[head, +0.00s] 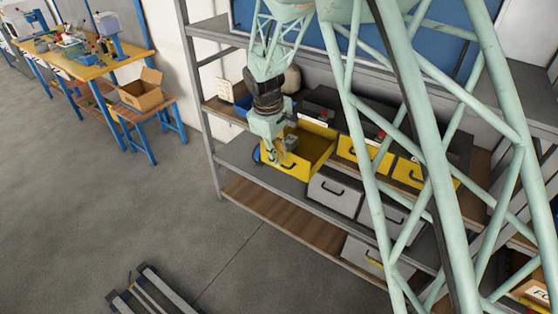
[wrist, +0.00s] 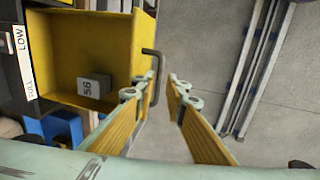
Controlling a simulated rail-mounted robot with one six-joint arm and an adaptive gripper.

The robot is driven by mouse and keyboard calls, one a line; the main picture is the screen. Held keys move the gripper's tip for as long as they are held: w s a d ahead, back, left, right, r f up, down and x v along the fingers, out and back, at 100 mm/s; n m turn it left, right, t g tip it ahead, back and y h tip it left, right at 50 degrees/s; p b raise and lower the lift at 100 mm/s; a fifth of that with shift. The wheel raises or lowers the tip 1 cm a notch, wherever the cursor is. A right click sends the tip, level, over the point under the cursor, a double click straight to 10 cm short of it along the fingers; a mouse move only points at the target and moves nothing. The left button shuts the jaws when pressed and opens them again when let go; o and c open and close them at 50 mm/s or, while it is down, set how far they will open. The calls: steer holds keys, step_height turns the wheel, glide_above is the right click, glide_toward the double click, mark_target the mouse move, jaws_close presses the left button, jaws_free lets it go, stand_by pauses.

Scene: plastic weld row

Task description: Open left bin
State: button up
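The left yellow bin (head: 318,150) is pulled out from its row on the shelf, and its inside shows from above. In the wrist view the yellow bin (wrist: 75,35) holds a small grey block (wrist: 95,87) with a number on it. Its black handle (wrist: 156,75) is on the front face. My gripper (wrist: 168,88) is open at the handle, with one finger on the bin side of the bar and the other apart on the outer side. In the head view my gripper (head: 274,155) is at the bin's front and hides part of it.
Two more yellow bins (head: 364,153) (head: 411,173) sit shut to the right. Grey bins (head: 334,194) are below. A blue item (wrist: 62,128) lies beside the open bin. The floor (head: 120,200) in front of the shelf is mostly clear, with a metal frame (head: 150,290) lying on it.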

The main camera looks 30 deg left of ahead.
step_height(320, 180, up, 9)
steer(key=s, duration=0.2)
steer(key=shift+r, duration=0.15)
steer(key=shift+a, duration=0.1)
stand_by(0.5)
